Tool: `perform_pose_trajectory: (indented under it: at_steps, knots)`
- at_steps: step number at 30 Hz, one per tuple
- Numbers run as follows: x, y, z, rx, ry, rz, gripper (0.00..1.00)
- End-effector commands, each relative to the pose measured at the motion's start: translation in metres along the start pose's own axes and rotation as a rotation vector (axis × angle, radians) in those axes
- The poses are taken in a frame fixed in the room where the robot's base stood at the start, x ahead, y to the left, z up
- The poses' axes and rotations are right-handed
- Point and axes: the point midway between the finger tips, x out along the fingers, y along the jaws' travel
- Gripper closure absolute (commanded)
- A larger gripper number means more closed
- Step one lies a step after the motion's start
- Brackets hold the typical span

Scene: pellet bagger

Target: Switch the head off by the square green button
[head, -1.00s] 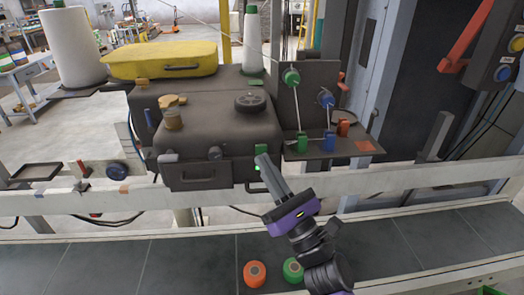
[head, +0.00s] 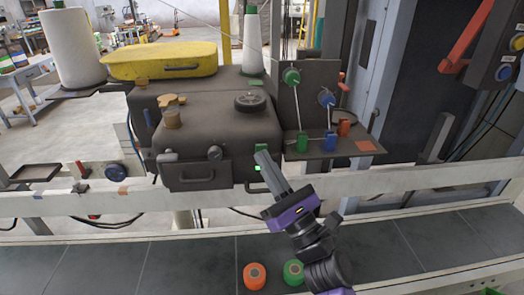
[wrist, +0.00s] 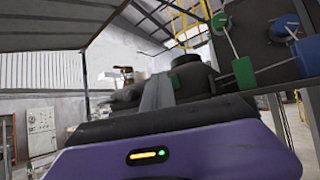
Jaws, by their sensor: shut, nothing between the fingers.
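The dark grey machine head (head: 215,135) stands behind the white rail. A green square piece (head: 262,147) is on its right front edge, just above my fingertips, and a small bright green spot (head: 257,168) shows just left of the fingers. I cannot tell for certain which of these is the button. My gripper (head: 263,156) is shut and empty, its tips at the head's right front corner. Contact cannot be made out. In the wrist view, a green patch (wrist: 175,81) shows beside the grey fingers (wrist: 157,92), which hide part of the head.
Right of the head, a plate carries green (head: 291,76) and blue (head: 326,98) round guides and small coloured blocks. The white rail (head: 120,203) runs below my fingers. Orange (head: 254,276) and green (head: 293,272) round buttons sit low by my arm.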

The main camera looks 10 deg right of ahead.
Motion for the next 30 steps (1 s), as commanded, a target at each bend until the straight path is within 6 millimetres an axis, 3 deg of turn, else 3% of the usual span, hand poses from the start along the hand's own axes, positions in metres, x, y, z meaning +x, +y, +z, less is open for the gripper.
perform_pose_trajectory:
  at_steps: [30]
  knots:
    - [0.0057,-0.0043,-0.0047,0.000,0.001,-0.001,1.00]
